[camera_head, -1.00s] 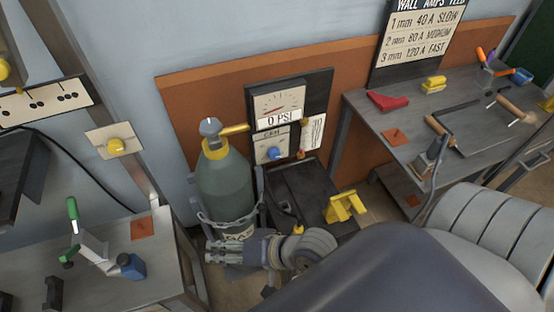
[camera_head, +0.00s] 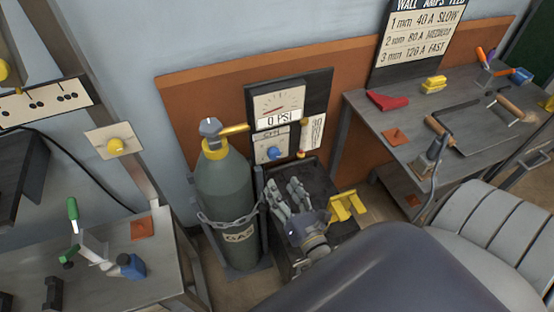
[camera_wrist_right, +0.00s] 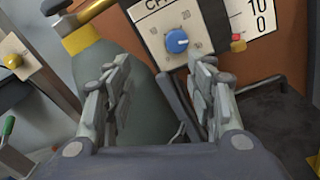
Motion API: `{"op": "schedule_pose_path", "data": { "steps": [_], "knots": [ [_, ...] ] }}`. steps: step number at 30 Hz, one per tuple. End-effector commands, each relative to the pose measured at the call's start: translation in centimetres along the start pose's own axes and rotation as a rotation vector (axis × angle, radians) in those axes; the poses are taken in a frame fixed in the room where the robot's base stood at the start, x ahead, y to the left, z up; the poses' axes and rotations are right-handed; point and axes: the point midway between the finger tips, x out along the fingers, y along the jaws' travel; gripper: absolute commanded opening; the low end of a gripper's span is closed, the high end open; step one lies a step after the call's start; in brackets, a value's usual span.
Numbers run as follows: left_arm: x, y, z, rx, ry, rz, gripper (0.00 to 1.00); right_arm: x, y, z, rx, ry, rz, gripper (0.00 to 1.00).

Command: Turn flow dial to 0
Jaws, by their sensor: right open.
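The flow dial is a blue round knob (camera_head: 274,153) on a pale plate marked CFH, below the gauge that reads 0 PSI (camera_head: 278,107). In the right wrist view the blue knob (camera_wrist_right: 176,41) shows beyond the fingers, near the top centre. My right gripper (camera_head: 286,187) is open and empty, below and in front of the knob and apart from it. Its two fingers (camera_wrist_right: 160,75) stand wide apart in the right wrist view. The dial's exact setting is too small to read. My left gripper is not in view.
A green gas cylinder (camera_head: 224,190) with a chain stands just left of my right gripper. A dark cart surface (camera_head: 315,178) and a yellow bracket (camera_head: 346,206) are near it. A workbench with tools (camera_head: 400,150) is at right, another bench (camera_head: 110,285) at left.

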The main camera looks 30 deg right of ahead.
Motion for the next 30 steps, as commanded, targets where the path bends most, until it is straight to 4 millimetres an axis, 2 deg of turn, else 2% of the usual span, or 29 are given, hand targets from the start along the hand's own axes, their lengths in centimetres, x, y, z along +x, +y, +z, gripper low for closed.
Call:
{"op": "schedule_pose_path", "data": {
  "steps": [3,8,21,30],
  "knots": [
    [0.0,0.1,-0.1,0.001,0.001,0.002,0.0,0.0,-1.7,0.3,0.054,-0.023,-0.049,0.51],
    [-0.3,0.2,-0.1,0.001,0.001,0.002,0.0,1.0,-2.2,0.6,0.071,-0.033,-0.064,0.51],
    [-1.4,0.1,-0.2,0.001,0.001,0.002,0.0,8.2,-2.6,0.8,0.068,-0.032,-0.062,0.51],
    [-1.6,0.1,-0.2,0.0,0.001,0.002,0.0,10.5,-2.8,0.7,0.068,-0.03,-0.063,0.51]
  ]
}}
